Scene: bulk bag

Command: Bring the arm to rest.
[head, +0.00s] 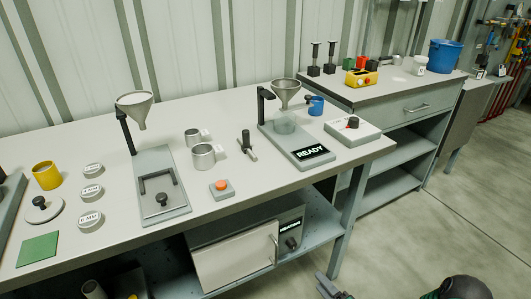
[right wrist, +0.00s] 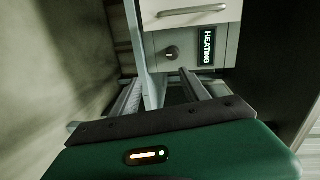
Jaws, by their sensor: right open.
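My right gripper (head: 333,287) is low at the bottom edge of the head view, in front of the bench and below its top. In the right wrist view its two fingers (right wrist: 160,88) are apart with nothing held between them. Beyond the fingers stands the pale box with the HEATING label (right wrist: 207,45), a dark knob and a bar handle. In the head view this box (head: 235,262) sits on the shelf under the bench. My left gripper is not in view.
The workbench (head: 230,105) carries funnels on stands, metal cups, a yellow cup (head: 47,175), an orange-button box (head: 222,189) and a READY scale (head: 312,152). A bench leg (head: 347,225) stands close to my right gripper. The floor (head: 425,225) at right is clear.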

